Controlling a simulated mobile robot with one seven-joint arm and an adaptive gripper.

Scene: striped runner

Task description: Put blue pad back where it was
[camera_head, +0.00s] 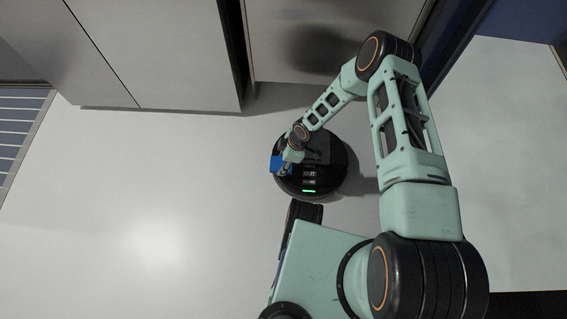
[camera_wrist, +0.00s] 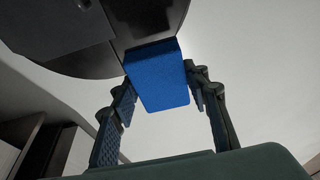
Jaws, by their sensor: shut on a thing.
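The blue pad (camera_wrist: 158,75) is a small blue block between the two fingers of my gripper (camera_wrist: 160,84) in the wrist view. In the head view the pad (camera_head: 276,164) shows at the left edge of a round black device (camera_head: 328,180) with a green light. My gripper (camera_head: 287,160) is shut on the pad there, mostly hidden by my wrist. In the wrist view the pad's far end meets the dark underside or edge of the device (camera_wrist: 60,35); I cannot tell whether they touch.
Pale cabinet fronts (camera_head: 165,50) stand along the back, with a dark gap beside them. A blue striped runner (camera_head: 18,125) lies at the far left. The light floor (camera_head: 130,200) left of the device is clear. A dark blue panel (camera_head: 515,20) is at top right.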

